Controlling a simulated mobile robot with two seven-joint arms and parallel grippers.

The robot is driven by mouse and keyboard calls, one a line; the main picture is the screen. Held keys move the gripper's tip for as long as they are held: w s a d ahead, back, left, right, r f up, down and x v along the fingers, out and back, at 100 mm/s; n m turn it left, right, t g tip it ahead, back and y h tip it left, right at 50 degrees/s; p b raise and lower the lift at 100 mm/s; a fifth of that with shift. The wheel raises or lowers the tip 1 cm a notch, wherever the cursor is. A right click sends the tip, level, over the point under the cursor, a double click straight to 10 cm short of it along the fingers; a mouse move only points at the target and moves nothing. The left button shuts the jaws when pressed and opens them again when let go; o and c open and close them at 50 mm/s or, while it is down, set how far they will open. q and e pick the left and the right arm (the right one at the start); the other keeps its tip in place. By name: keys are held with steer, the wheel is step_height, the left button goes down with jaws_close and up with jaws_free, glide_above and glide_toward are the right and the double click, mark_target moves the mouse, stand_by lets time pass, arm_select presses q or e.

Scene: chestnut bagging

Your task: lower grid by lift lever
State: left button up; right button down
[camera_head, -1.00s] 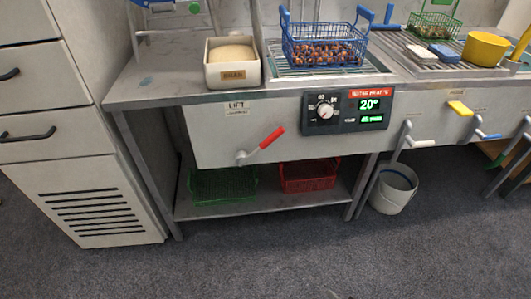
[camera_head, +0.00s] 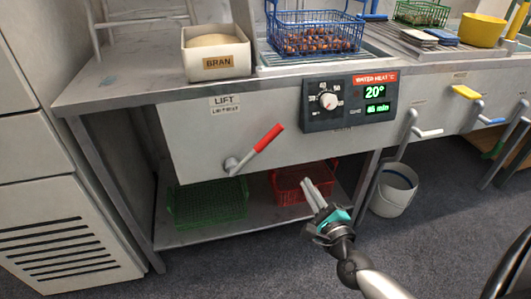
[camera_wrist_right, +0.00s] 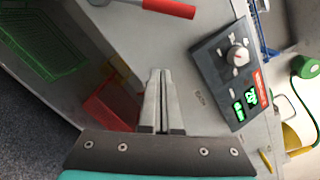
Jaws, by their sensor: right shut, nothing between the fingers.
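The lift lever (camera_head: 257,148) has a red grip and a grey pivot. It sits on the front panel under the "LIFT" label (camera_head: 226,104) and slants up to the right. Its red grip also shows at the top of the right wrist view (camera_wrist_right: 168,7). The grid (camera_head: 268,59) lies in the basin top, with a blue wire basket (camera_head: 316,36) of chestnuts on it. My right gripper (camera_head: 308,182) is shut and empty, in front of the lower shelf, below and right of the lever, apart from it. Its fingers also show in the wrist view (camera_wrist_right: 159,75). My left gripper is not in view.
A control box (camera_head: 349,103) with a knob and a 20° display is right of the lever. A green basket (camera_head: 208,203) and red basket (camera_head: 300,184) lie on the lower shelf. A bran box (camera_head: 216,63) stands on top. A bucket (camera_head: 394,190) stands on the floor.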

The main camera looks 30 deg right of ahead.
mark_target(254, 148)
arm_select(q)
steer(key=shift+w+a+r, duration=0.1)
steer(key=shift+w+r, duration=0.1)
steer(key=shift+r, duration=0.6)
arm_select(e)
steer(key=shift+w+a+r+m, duration=0.1)
steer(key=shift+w+r+m, duration=0.3)
steer(key=shift+r+m, duration=0.25)
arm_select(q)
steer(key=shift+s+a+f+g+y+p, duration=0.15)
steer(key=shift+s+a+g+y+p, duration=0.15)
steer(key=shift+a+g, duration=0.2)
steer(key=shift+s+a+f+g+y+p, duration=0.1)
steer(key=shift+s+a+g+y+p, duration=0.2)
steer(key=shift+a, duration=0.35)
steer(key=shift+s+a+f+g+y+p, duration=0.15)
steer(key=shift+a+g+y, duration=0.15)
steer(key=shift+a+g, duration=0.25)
arm_select(e)
steer(key=w+r, duration=0.3)
steer(key=w, duration=0.8)
steer(key=shift+w+a, duration=0.15)
steer(key=shift+a, duration=0.2)
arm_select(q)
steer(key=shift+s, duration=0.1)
